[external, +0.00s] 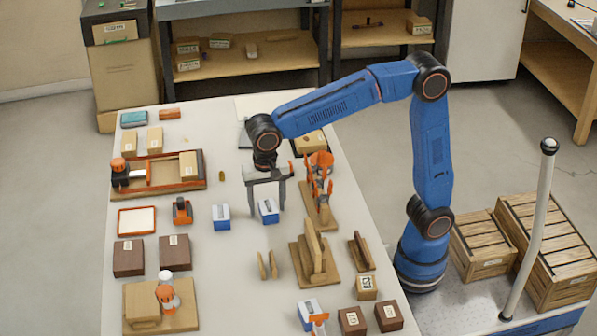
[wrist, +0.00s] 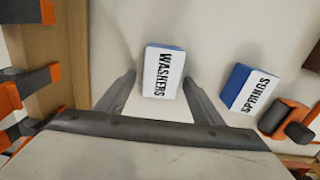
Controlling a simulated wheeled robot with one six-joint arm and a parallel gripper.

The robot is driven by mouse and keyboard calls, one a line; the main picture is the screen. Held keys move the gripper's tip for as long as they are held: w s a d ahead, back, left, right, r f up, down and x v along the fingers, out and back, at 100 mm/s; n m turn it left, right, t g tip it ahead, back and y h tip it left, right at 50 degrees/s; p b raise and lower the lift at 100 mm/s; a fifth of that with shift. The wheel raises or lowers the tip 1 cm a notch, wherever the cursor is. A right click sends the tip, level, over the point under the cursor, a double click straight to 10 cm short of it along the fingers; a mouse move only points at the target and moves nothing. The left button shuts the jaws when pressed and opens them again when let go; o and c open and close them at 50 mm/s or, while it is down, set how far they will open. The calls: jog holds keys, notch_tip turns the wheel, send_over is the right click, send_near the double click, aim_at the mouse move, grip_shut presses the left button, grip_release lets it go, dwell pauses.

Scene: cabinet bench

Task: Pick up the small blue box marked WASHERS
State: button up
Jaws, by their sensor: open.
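The small blue box with a white top marked WASHERS (wrist: 163,73) lies on the table, its label readable in the wrist view. It is also the blue and white box (external: 268,211) under my arm in the external view. My gripper (wrist: 160,80) is open, with one finger to each side of the WASHERS box and a gap on both sides. In the external view my gripper (external: 267,202) points down over the box. I cannot tell exactly how far down the fingertips reach. Nothing is held.
A similar blue box marked SPRINGS (wrist: 249,88) stands to the right in the wrist view, and left of the WASHERS box in the external view (external: 221,217). An orange clamp stand (external: 318,190) is close on the right. Bare table (external: 235,265) lies in front.

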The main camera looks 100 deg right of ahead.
jog(key=shift+c, duration=0.6)
jog(key=c, duration=1.1)
